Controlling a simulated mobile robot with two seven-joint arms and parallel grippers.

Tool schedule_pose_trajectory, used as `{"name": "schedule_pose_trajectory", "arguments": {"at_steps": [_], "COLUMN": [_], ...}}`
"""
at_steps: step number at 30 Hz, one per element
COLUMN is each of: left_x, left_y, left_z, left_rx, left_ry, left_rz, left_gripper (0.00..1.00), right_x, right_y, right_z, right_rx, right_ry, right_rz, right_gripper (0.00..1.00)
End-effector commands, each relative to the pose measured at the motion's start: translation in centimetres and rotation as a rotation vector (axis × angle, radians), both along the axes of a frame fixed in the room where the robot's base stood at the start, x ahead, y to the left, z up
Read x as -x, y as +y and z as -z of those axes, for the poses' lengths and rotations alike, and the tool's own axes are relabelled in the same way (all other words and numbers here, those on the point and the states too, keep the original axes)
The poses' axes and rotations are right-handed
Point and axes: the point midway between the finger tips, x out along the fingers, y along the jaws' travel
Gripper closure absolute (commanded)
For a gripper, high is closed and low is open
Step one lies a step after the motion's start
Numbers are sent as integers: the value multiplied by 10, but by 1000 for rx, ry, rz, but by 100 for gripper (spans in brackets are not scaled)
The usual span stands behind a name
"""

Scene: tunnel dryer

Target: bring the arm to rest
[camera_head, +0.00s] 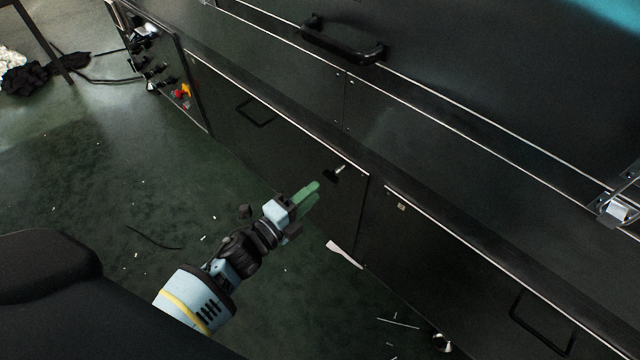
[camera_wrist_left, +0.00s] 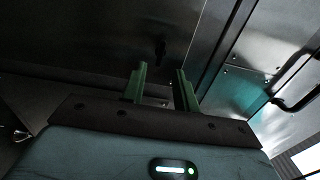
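My left gripper (camera_head: 311,195) reaches in from the lower left in the head view, with its green fingers pointing at the dark lower cabinet panel. In the left wrist view its two green fingers (camera_wrist_left: 160,88) stand apart with a gap between them, and nothing shows in the gap. A small black latch handle (camera_head: 333,174) sits on the panel just beyond the fingertips; it also shows in the left wrist view (camera_wrist_left: 160,50). The fingers look apart from it, though the exact distance is hard to tell. My right gripper is in neither view.
A large black bar handle (camera_head: 343,42) is on the upper dryer body. Recessed handles (camera_head: 256,112) are on the lower panels. Valves and a red-and-yellow switch (camera_head: 182,91) are at the far left end. The green floor (camera_head: 110,190) is mostly open, with small litter.

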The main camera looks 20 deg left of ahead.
Motion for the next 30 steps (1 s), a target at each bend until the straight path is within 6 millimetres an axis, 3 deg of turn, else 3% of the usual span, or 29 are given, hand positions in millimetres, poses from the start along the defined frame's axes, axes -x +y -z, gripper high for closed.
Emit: {"name": "schedule_pose_trajectory", "arguments": {"at_steps": [6,23,26,30], "left_x": [16,17,28,69], "left_y": [6,6,7,13], "left_z": [0,1,9,38], "left_rx": [-1,1,32,169], "left_ry": [0,3,35,171], "left_rz": [0,-1,-15,-83], "left_gripper": [70,70,70,70], "right_x": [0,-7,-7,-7], "right_y": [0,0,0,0], "right_z": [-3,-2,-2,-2], "right_rx": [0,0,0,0], "right_ry": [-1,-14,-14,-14], "right_rz": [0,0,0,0], "right_gripper": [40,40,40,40]}}
